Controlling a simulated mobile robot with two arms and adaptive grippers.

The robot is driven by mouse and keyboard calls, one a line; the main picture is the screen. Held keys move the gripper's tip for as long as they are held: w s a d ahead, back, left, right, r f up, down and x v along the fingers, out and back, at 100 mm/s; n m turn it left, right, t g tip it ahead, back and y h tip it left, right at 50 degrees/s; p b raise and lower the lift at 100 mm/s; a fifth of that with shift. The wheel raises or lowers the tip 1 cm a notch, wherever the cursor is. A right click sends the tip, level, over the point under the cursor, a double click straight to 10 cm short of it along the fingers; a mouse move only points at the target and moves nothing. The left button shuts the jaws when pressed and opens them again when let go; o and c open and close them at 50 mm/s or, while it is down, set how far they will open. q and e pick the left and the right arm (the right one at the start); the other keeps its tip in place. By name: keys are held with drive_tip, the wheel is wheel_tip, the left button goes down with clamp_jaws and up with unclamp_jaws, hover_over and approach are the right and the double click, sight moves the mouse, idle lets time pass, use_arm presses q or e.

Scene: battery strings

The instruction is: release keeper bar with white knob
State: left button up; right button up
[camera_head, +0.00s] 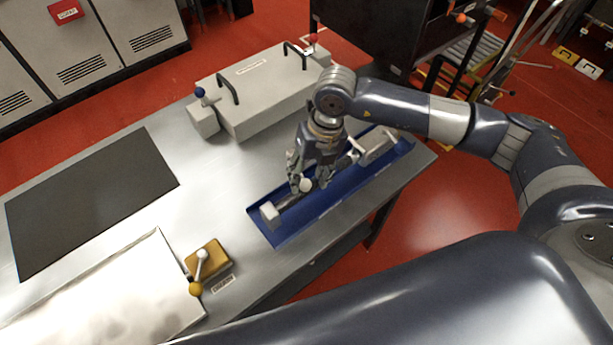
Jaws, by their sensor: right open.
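My right gripper (308,180) points down over the blue tray (268,229) on the metal workbench. Its fingers are open. A round white knob (306,185) shows between or just in front of the fingertips; I cannot tell whether they touch it. A dark bar, which looks like the keeper bar (287,201), runs along the tray under the gripper and is partly hidden by it. A pale block (269,212) sits at the tray's near left end. A grey block (376,148) with white levers sits at the far right end. My left gripper is not in view.
A grey box (262,92) with black handles stands behind the tray, with a blue knob (200,92) and a red knob (313,38) at its ends. A yellow block with a lever (207,258) is at the front. A dark mat (90,205) lies left.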

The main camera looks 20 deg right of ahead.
drive_tip(key=shift+a+f, duration=0.15)
drive_tip(key=shift+f, duration=0.45)
drive_tip(key=shift+a+f, duration=0.15)
drive_tip(key=shift+f, duration=0.45)
clamp_jaws()
